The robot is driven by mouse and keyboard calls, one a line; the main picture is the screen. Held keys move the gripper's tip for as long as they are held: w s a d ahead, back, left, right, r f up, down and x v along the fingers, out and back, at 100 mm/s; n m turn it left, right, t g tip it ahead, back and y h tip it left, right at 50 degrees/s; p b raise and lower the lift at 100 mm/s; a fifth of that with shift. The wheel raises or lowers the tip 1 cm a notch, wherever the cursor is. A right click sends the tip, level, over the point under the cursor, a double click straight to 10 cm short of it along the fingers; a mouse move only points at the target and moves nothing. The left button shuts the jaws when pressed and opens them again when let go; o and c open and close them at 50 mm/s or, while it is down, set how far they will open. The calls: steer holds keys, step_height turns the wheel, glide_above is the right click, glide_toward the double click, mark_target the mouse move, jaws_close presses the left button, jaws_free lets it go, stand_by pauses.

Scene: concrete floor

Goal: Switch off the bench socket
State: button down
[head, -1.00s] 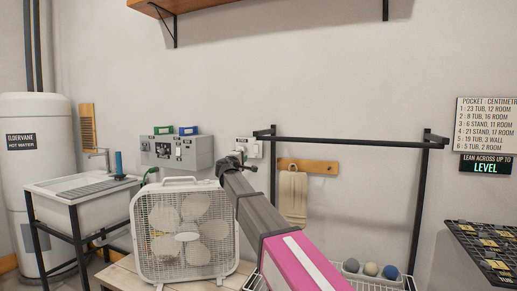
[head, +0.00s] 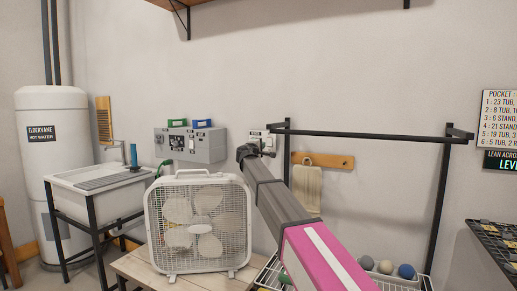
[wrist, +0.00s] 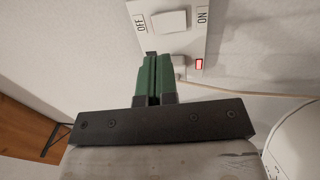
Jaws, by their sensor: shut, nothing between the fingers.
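The bench socket is a white plate on the wall (head: 256,133), partly hidden behind my gripper in the head view. In the wrist view the socket plate (wrist: 185,42) fills the top middle. It carries a white rocker switch (wrist: 169,22) between the words OFF on the left and ON on the right. A small red light (wrist: 199,64) glows at its lower right corner. My gripper (wrist: 153,56) has its green fingers shut together, with tips just below the rocker at the plate's lower edge; I cannot tell whether they touch. In the head view my gripper (head: 262,147) covers the lower part of the socket.
A white plug with a cable (wrist: 180,66) sits just right of the fingertips. A box fan (head: 200,228) stands on the bench (head: 140,268) at left. A black rail (head: 370,135) and a hanging board (head: 307,190) are to the right.

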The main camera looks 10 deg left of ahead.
mark_target(270, 139)
steer(key=x, duration=0.8)
steer(key=shift+w+d+r, duration=0.1)
steer(key=shift+w+r, duration=0.05)
steer(key=shift+w, duration=0.1)
steer(key=shift+s, duration=0.55)
steer(key=s+a, duration=0.2)
steer(key=s, duration=0.4)
steer(key=s+a+r, duration=0.1)
steer(key=s+a, duration=0.1)
steer(key=s, duration=0.4)
steer(key=shift+a+r, duration=0.35)
steer(key=shift+a, duration=0.05)
steer(key=shift+s, duration=0.1)
